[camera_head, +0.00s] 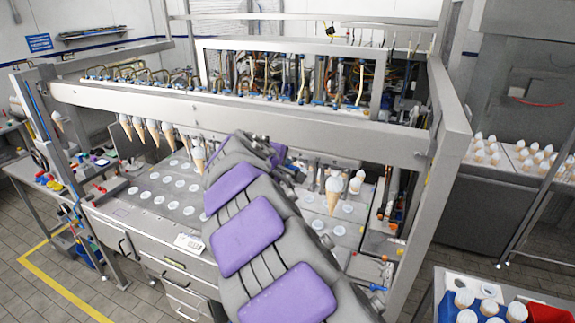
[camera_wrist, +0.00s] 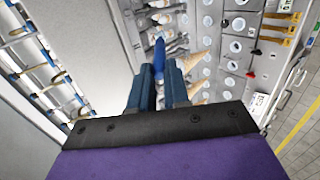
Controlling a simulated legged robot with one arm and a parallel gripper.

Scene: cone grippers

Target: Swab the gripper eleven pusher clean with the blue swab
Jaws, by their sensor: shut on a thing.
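My gripper (camera_wrist: 160,88) shows in the wrist view with its dark blue fingers shut on the blue swab (camera_wrist: 158,55). The swab sticks out ahead between the fingertips, and its tip is close to the machine's row of cone grippers (camera_wrist: 163,18). I cannot tell whether it touches a pusher. In the head view my purple and grey arm reaches into the machine and hides the swab and most of the gripper. The cone grippers there hang in a row under the front beam (camera_head: 200,108). I cannot make out which one is number eleven, nor its pusher.
Several cones (camera_head: 153,132) hang at the left, and another cone (camera_head: 333,192) hangs right of my arm. A plate with round white holders (camera_head: 170,192) lies below. The frame post (camera_head: 433,200) stands at the right. A blue tray of white-topped cones (camera_head: 488,308) is at the lower right.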

